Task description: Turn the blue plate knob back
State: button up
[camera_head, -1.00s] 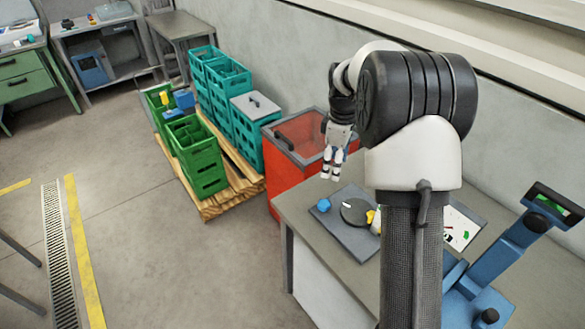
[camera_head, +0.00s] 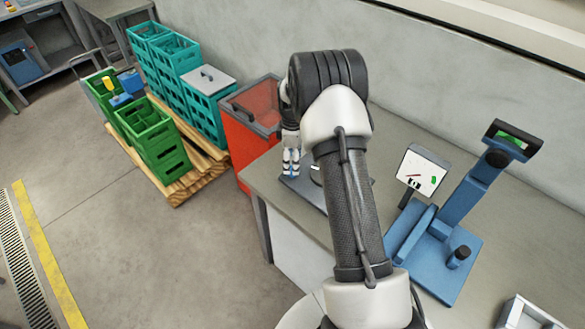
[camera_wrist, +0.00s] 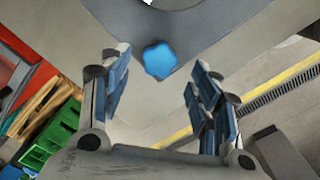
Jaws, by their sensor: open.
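The blue knob (camera_wrist: 160,60) is a lobed knob near the corner of a dark grey plate (camera_wrist: 188,32) in the wrist view. In the head view the plate (camera_head: 308,194) lies on the bench, partly hidden behind my arm, and the knob is mostly hidden by my gripper. My gripper (camera_head: 291,172) points down over that plate corner. In the wrist view my gripper (camera_wrist: 160,72) is open, with one finger on each side of the knob in the picture and a clear gap to both. Whether the fingertips are down at knob height I cannot tell.
The grey bench (camera_head: 262,180) carries a blue stand (camera_head: 455,220) with a small screen and a white dial panel (camera_head: 422,172) right of my arm. A red bin (camera_head: 250,135) stands beside the bench's left end. Green crates (camera_head: 155,140) on a pallet are farther left.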

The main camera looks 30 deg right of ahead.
jog(key=shift+f, duration=1.85)
jog(key=shift+c, duration=0.4)
jog(key=c, duration=1)
